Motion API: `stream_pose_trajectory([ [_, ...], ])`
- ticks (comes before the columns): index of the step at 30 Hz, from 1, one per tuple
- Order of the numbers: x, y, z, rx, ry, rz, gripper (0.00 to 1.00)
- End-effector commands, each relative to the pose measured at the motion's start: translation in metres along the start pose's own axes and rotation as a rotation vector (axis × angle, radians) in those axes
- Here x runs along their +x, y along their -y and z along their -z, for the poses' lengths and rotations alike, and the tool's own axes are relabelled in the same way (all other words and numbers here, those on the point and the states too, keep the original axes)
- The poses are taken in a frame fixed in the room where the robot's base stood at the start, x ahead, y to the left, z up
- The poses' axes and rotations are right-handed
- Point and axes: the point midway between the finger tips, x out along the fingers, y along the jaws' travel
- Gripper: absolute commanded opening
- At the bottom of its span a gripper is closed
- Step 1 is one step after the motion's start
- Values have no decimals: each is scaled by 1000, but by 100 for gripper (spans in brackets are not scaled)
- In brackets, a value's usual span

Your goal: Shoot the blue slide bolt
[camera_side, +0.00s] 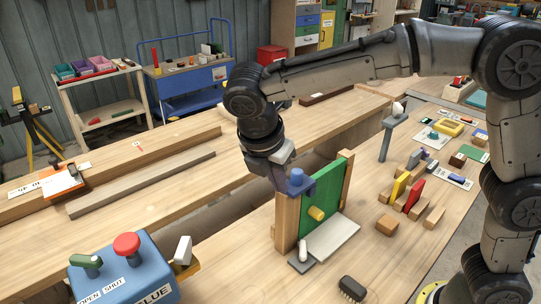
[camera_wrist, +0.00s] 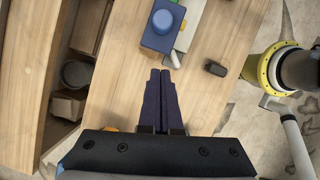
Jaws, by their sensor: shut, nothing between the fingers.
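The blue slide bolt (camera_side: 299,186), a blue block with a round knob on top, sits at the upper left of a green panel (camera_side: 322,200) set between wooden posts. In the wrist view the bolt (camera_wrist: 157,40) shows from above near the top, its knob upright. My gripper (camera_wrist: 160,72) is shut and empty, its two dark fingers side by side, pointing toward the bolt with a small gap in the picture. In the side view my gripper (camera_side: 279,180) is close beside the bolt; its fingertips are partly hidden, so I cannot tell contact.
A yellow knob (camera_side: 316,213) juts from the panel. A grey plate with a white peg (camera_side: 303,249) lies at its foot. A dark brush-like block (camera_side: 352,288) is in front. A blue box with a red button (camera_side: 127,244) stands lower left. Several wooden blocks lie to the right.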

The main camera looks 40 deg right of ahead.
Motion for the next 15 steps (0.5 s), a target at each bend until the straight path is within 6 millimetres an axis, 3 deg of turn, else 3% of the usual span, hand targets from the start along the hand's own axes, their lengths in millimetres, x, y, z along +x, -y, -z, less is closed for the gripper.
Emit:
stream_pose_trajectory([
  [1,-14,-1,-1,4,-4,-8,0],
  [6,-50,-1,-1,2,-3,-8,0],
  [15,-84,0,-1,2,-2,-4,0],
])
